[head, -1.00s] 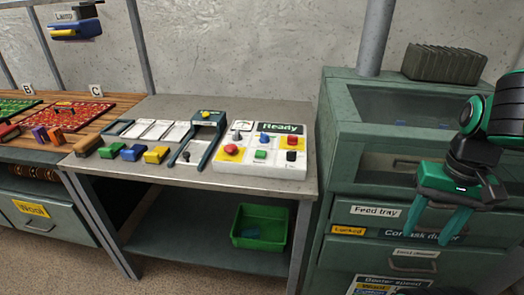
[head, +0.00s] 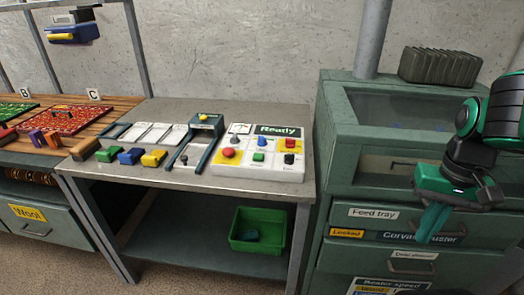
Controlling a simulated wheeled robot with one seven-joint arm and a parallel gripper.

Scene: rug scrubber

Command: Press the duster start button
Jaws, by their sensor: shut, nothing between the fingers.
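A white control panel (head: 252,168) stands at the right end of the grey table. It has a dark display reading "Ready" (head: 278,130). It carries a red button (head: 229,153), a blue one (head: 262,141), a green one (head: 259,156) and dark knobs or buttons. Their small labels are too small to read, so I cannot tell which one is the duster start. My gripper (head: 430,238) is at the right, in front of the green duster cabinet (head: 335,165), with its fingers together, pointing down and empty. It is well to the right of the panel, apart from it.
The cabinet has a window, a "Feed tray" label (head: 373,212), a yellow "Locked" tag (head: 347,233) and drawers. Coloured blocks (head: 130,155) and a small frame (head: 197,140) are left of the panel. A green bin (head: 244,243) sits on the shelf below.

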